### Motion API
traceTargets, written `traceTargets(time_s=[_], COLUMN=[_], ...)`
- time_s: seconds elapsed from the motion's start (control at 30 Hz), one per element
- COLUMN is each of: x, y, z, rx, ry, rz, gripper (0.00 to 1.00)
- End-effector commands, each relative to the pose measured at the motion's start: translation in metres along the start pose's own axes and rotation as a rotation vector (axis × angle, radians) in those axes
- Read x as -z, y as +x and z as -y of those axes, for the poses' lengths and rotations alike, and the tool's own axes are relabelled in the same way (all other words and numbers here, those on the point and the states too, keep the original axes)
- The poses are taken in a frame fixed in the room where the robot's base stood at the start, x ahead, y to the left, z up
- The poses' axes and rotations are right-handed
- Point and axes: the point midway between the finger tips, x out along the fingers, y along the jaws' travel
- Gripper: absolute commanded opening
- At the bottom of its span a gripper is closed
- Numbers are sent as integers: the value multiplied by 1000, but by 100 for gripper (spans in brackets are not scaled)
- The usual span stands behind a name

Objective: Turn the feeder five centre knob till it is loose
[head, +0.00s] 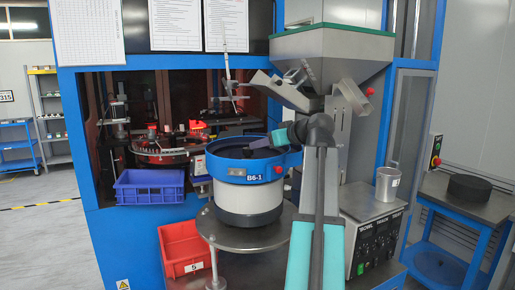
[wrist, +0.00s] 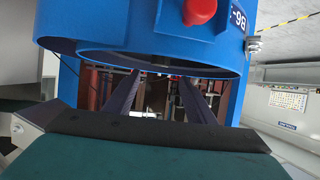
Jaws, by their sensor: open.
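The feeder bowl (head: 253,175) is a blue-rimmed drum marked B6-1, standing on a round grey table. My gripper (head: 262,148) is at its right rim, with dark fingers reaching over the bowl opening. In the wrist view my gripper (wrist: 154,76) shows two dark fingers spread apart with nothing between them. The blue bowl wall (wrist: 130,28) fills the top of that view, with a red knob (wrist: 200,12) on its outside. I cannot make out a centre knob; the bowl's inside is dark and partly covered by my gripper.
A blue crate (head: 150,197) stands left of the bowl. A red bin (head: 186,262) marked 5 is below it. A grey hopper (head: 331,55) rises behind my arm. A metal cup (head: 387,184) stands on the control box (head: 374,240) at right. A side table (head: 470,197) is further right.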

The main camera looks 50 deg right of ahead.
Motion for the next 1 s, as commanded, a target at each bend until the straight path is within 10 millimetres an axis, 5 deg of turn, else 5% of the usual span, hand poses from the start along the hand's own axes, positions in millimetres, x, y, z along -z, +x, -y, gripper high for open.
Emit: traceTargets(time_s=[0.3, 1.0], x=[0, 5], y=[-29, -32], z=[0, 0], rx=[1, 1], ry=[0, 0], rz=[0, 0], gripper=[50, 50])
